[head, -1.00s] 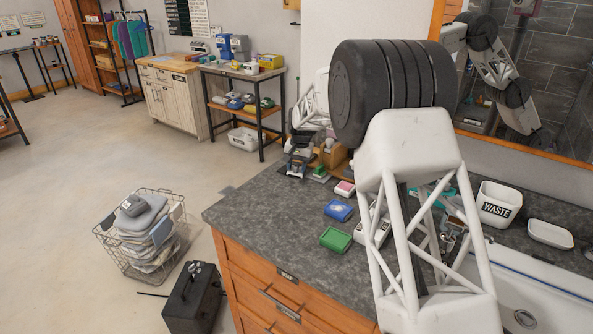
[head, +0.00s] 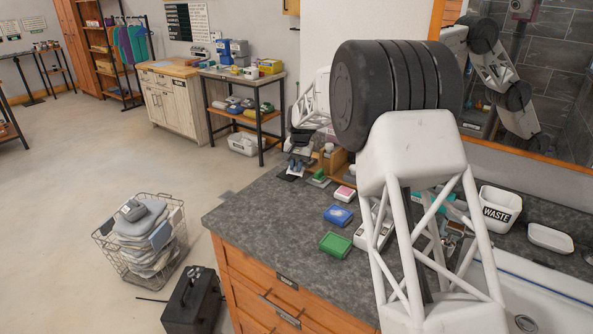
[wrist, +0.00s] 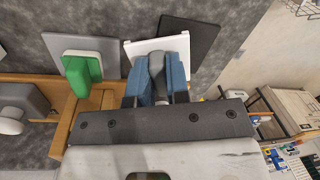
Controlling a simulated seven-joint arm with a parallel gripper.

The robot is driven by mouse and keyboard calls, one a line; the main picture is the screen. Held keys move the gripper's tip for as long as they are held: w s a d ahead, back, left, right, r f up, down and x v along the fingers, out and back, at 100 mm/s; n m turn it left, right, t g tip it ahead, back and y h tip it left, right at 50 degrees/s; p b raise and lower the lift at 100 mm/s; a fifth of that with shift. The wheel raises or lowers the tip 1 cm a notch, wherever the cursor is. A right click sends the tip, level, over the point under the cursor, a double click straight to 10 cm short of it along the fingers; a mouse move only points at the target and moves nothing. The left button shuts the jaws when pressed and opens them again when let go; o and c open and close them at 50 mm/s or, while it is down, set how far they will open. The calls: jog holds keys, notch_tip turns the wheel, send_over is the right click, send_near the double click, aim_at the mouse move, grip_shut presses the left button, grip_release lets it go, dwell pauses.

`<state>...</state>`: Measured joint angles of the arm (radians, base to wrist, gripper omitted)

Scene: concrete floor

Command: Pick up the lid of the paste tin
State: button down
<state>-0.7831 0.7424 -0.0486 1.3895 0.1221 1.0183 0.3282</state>
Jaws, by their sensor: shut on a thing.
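My gripper (wrist: 157,80) is shut on a grey upright piece (wrist: 157,66), held between its two blue finger pads. A white flat plate (wrist: 178,43) lies right behind and under this piece; I cannot tell whether the two are joined. No label shows, so I cannot tell whether this is the paste tin's lid. In the head view my gripper (head: 296,165) is low over the far end of the grey counter, too small there to show its hold. No tin is clearly recognisable.
A green block (wrist: 83,75) on a grey plate is left of my gripper, and a dark plate (wrist: 190,38) is close on the right. A wooden box (wrist: 92,100) is near. Blue (head: 338,215) and green (head: 335,244) boxes and a waste bin (head: 500,207) stand on the counter.

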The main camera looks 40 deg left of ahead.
jog(key=shift+r, duration=0.6)
jog(key=s+d, duration=0.3)
jog(key=s+d+r, duration=0.1)
jog(key=s+d, duration=0.7)
jog(key=shift+s+d+r, duration=0.15)
jog(key=shift+s+r, duration=0.05)
jog(key=shift+d, duration=0.1)
dwell(0.4)
